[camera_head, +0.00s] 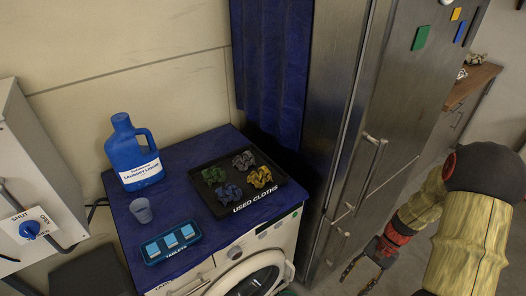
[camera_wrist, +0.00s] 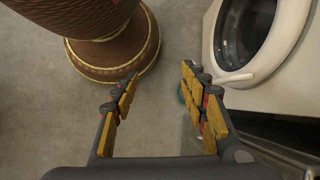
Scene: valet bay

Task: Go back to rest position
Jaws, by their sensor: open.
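My gripper (camera_wrist: 158,88) is open and empty in the wrist view. Its two yellow-padded fingers stand apart over the grey floor. In the head view my arm reaches down at the lower right, and part of my gripper (camera_head: 362,274) shows in front of the steel fridge, to the right of the washing machine (camera_head: 222,268). In the wrist view the white washing machine (camera_wrist: 290,85) with its round door is at the right, apart from the fingers.
A black tray (camera_head: 222,211) of several crumpled cloths, a blue jug (camera_head: 128,150), a cup (camera_head: 141,210) and a tablet box (camera_head: 171,243) stand on the blue-topped washer. A steel fridge (camera_head: 345,110) is beside it. A brown drum-shaped object (camera_wrist: 110,40) stands on the floor.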

